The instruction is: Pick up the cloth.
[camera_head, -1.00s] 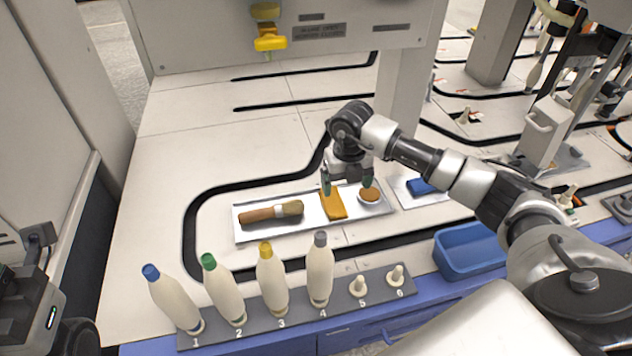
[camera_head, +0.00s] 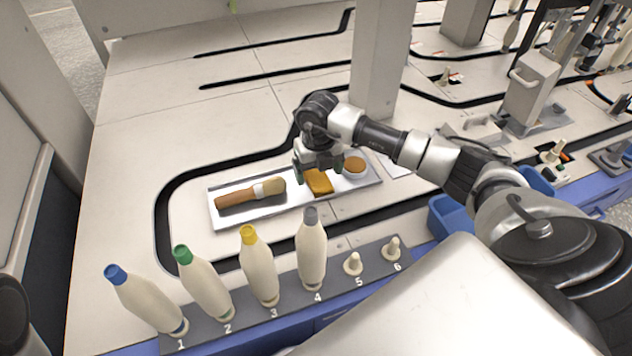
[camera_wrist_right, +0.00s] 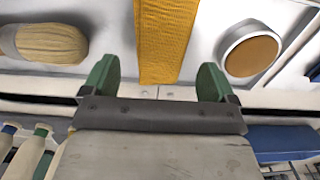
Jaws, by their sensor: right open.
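The cloth is a folded yellow-orange strip (camera_head: 319,181) lying in the metal tray (camera_head: 229,219), between the brush and a small round dish. In the right wrist view the cloth (camera_wrist_right: 165,38) runs between the two green fingers. My right gripper (camera_head: 319,174) is open and empty, pointing down over the cloth. In the right wrist view its fingers (camera_wrist_right: 157,82) stand apart on either side of the cloth, clear of it. The gripper hides the far end of the cloth in the head view. My left gripper is not in view.
A wooden-handled brush (camera_head: 250,192) lies left of the cloth. A white dish with brown content (camera_head: 354,165) sits right of it. A blue bin (camera_head: 452,222) is at the right.

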